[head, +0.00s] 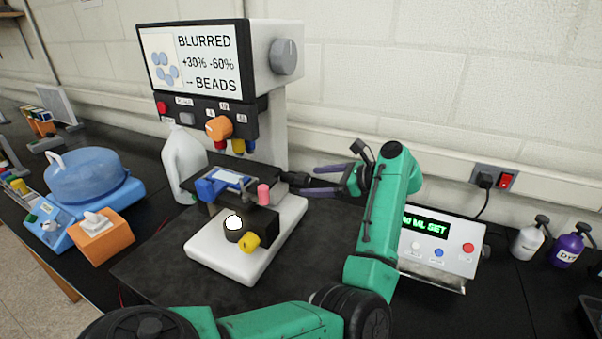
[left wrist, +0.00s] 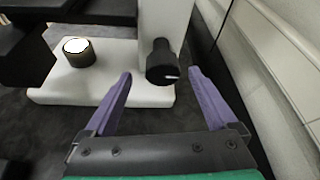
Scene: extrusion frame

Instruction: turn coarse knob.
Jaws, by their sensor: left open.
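A microscope with a white base (head: 223,258) and a screen on top (head: 193,62) stands on the dark bench. A black knob with a white mark (left wrist: 162,62) sticks out of the side of its white column in the left wrist view. In the head view this knob (head: 296,179) is small and partly hidden. My left gripper (head: 303,180) is at the microscope's right side, its purple fingers pointing at the column. In the left wrist view the gripper (left wrist: 160,75) is open, with one finger on either side of the knob. No clear contact shows. My right gripper is out of view.
A white box with a green display (head: 438,240) stands right of my arm. Small bottles (head: 530,239) are farther right. A white jug (head: 185,165), an orange box (head: 103,240) and a blue-lidded device (head: 90,180) are left. The wall is close behind the microscope.

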